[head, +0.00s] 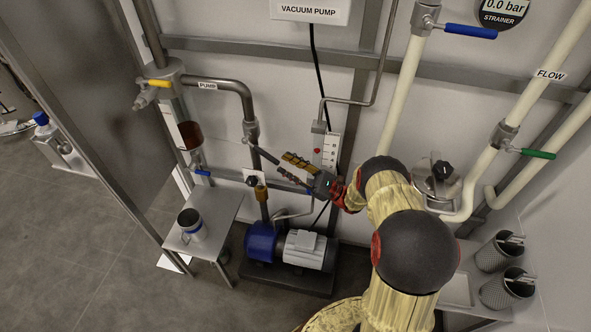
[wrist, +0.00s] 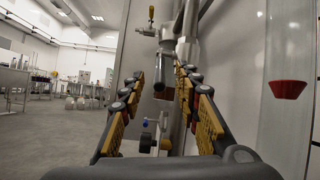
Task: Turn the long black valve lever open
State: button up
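The long black valve lever (head: 265,155) sticks out from the grey vertical pipe below the PUMP label in the head view, slanting down and right. Its tip is close to my gripper's fingertips (head: 282,164). My gripper is open, with yellow-padded fingers spread apart. In the wrist view, a dark rounded bar (wrist: 160,80), which looks like the lever seen end-on, shows between the two open fingers (wrist: 160,95). I cannot tell whether either finger touches it.
A blue and grey pump (head: 290,248) stands on the floor below my gripper. A small metal table (head: 213,232) with a container is at left. A black knob valve (head: 252,181) and a white panel with a red button (head: 329,150) are close by.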

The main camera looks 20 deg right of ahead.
jog(key=shift+v, duration=1.1)
jog(key=shift+c, duration=0.6)
